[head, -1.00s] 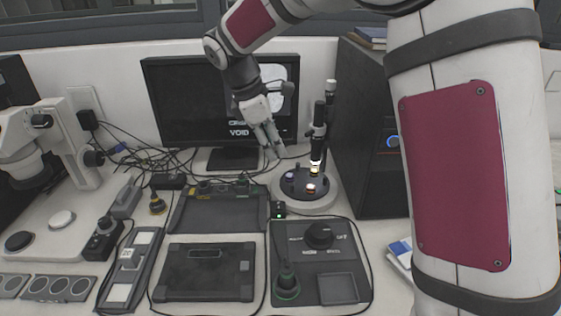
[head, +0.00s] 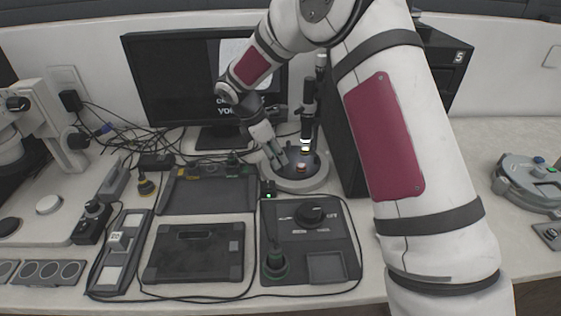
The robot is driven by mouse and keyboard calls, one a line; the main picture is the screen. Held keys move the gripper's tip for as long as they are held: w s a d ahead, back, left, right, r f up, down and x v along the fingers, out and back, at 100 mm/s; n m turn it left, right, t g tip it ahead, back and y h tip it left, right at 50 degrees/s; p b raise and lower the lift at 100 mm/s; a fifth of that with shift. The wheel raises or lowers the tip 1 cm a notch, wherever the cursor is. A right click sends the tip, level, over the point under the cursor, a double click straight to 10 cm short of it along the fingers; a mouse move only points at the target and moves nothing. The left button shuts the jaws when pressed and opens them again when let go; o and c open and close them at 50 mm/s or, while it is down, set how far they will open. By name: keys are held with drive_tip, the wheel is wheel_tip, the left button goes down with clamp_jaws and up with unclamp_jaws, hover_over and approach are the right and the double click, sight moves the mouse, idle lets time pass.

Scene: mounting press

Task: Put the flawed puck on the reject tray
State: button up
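Several small pucks sit on the round dark stage with a pale rim (head: 323,182) at the back, under an upright black scope (head: 308,105). One reddish, lit puck (head: 301,167) shows near the stage's front. I cannot tell from here which puck is flawed. My gripper (head: 277,160) points down at the stage's left side, close to the pucks. Its fingers look slightly apart, but what lies between them is too small to make out. No tray is readable as the reject tray; a dark shallow tray (head: 208,196) lies left of the stage.
A monitor (head: 170,85) stands behind, its text partly hidden by my arm. In front lie a dark lidded case (head: 195,255) and a control panel with a knob (head: 335,240). Cables (head: 115,150) tangle at the left. A dark cabinet (head: 445,75) stands right of the stage.

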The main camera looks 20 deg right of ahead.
sight(281, 163)
drive_tip(key=shift+x, duration=1.85)
clamp_jaws()
